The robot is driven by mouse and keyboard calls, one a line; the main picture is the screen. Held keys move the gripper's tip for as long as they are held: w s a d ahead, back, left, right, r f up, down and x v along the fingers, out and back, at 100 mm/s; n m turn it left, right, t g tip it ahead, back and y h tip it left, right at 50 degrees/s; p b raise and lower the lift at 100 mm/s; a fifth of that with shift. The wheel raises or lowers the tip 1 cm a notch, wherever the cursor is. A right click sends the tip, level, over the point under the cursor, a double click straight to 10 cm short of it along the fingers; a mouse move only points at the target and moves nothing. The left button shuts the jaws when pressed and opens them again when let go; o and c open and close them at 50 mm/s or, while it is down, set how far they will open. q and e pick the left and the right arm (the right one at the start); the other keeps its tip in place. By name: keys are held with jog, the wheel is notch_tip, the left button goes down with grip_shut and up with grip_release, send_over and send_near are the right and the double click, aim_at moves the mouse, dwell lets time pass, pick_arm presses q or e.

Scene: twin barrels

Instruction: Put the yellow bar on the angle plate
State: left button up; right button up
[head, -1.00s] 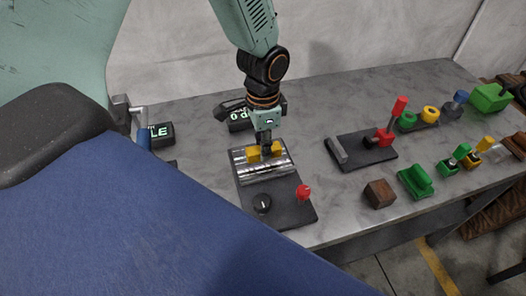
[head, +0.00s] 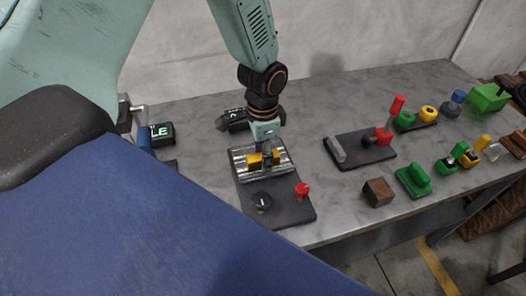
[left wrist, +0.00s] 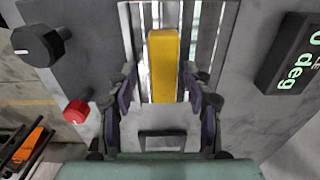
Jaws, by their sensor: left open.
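The yellow bar (head: 276,157) appears to lie on the silver grooved plate (head: 244,170) of a dark fixture, likely the angle plate. In the head view my left gripper (head: 265,160) hides the bar's middle. In the left wrist view the bar (left wrist: 163,65) runs lengthwise over the silver strips of the plate (left wrist: 145,20). My left gripper (left wrist: 160,82) is open, with one finger on each side of the bar and a gap on both sides. Whether the bar lies fully flat is hard to tell. My right gripper is not in view.
The fixture carries a black knob (head: 261,201) and a red knob (head: 302,189). A "deg" readout (head: 235,119) stands behind it.

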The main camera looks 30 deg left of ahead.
pick_arm(q)
jog(key=shift+w+a, duration=0.1)
jog(key=shift+w, duration=0.05)
notch_tip(320, 180, up, 12)
jog(key=p, duration=0.1)
dwell(0.4)
jog(key=shift+r, duration=0.15)
